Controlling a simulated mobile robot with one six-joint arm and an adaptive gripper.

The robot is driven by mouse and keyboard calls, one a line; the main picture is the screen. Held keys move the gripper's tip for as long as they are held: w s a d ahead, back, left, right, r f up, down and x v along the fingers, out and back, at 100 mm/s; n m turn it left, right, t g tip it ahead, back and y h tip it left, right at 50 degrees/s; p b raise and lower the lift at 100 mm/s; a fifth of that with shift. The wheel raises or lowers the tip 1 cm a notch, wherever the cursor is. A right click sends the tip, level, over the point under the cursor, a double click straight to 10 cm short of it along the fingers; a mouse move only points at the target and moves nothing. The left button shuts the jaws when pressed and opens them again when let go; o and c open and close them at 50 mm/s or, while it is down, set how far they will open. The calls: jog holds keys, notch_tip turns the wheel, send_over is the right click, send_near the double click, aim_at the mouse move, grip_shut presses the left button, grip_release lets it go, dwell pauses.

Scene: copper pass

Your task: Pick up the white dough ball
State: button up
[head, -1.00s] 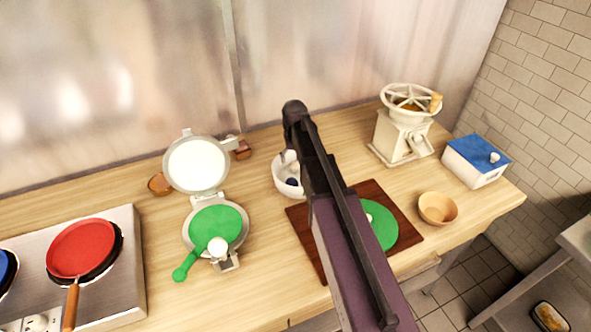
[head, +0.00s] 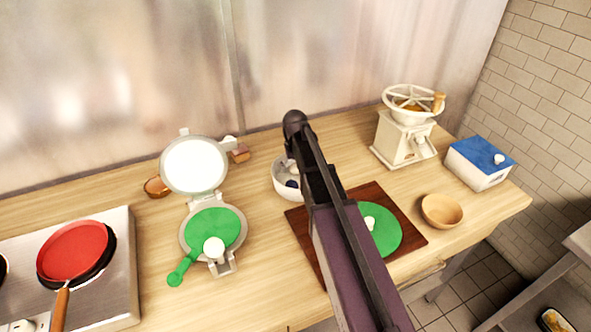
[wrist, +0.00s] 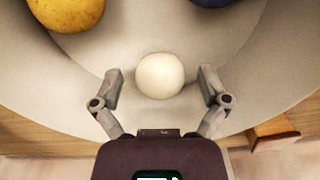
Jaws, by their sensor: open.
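The white dough ball (wrist: 160,75) lies in a white bowl (wrist: 95,95) in the wrist view. My gripper (wrist: 160,82) is open, with one finger on each side of the ball and a visible gap to each. A yellow ball (wrist: 68,12) and a dark blue ball (wrist: 212,2) lie farther up in the same bowl. In the head view the bowl (head: 283,188) is partly hidden behind my arm. The dark blue ball (head: 292,183) shows there, and my gripper's fingertips are mostly hidden.
A press (head: 225,262) with a green disc stands left of the bowl. A dark board (head: 385,195) with a green disc lies right. A wooden bowl (head: 441,211), a mill (head: 402,140) and a blue-lidded box (head: 480,165) stand farther right. A red pan (head: 76,250) sits on the stove.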

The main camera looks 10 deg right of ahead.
aim_at(295, 172)
jog(key=shift+c, duration=0.2)
jog(key=c, duration=1.1)
jog(key=shift+r, duration=0.1)
jog(key=shift+c, duration=0.2)
notch_tip(295, 172, up, 10)
jog(key=p, duration=1)
